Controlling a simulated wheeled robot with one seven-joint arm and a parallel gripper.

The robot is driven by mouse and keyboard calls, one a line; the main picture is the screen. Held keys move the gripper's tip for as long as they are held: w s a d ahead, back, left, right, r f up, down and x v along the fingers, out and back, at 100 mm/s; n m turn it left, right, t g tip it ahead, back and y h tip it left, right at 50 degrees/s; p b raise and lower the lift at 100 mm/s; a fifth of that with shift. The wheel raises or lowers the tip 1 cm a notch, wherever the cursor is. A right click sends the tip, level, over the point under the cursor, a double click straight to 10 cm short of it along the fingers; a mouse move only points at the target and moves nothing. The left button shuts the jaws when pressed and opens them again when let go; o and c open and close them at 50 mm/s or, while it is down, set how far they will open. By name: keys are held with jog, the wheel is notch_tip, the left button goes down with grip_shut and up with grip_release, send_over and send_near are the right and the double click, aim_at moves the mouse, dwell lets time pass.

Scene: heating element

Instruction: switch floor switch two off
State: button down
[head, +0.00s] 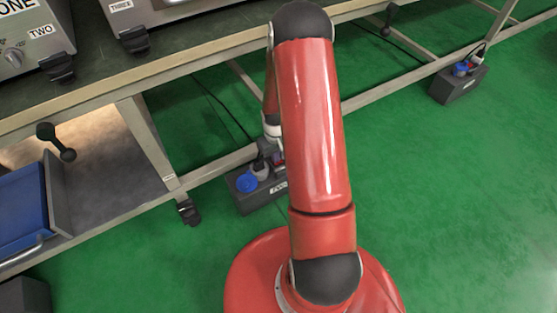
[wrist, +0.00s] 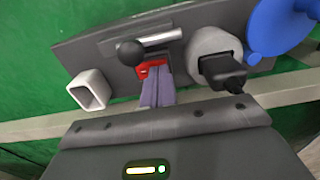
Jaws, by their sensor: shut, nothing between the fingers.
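The floor switch box (head: 258,200) is a dark grey block on the green floor below the bench, with a blue cap on top. Its white label is partly hidden by my arm and I cannot read it. In the wrist view the same kind of dark grey box (wrist: 190,18) fills the upper part, with a red switch (wrist: 150,69) on its face. My gripper (wrist: 157,76) is shut and empty, its fingertips at the red switch and seemingly touching it. The fingers hide part of the switch, so its position cannot be told.
Beside the switch are a black ball knob (wrist: 131,52), a white square socket (wrist: 89,90), a black plug (wrist: 222,70) and a blue cap (wrist: 280,28). A bench rail (head: 215,164) runs close by. Another switch box (head: 458,83) stands far right. Open green floor lies at right.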

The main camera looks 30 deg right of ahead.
jog(key=shift+f, duration=0.25)
jog(key=shift+r, duration=0.2)
jog(key=shift+r+p, duration=2.3)
jog(key=shift+r, duration=1.1)
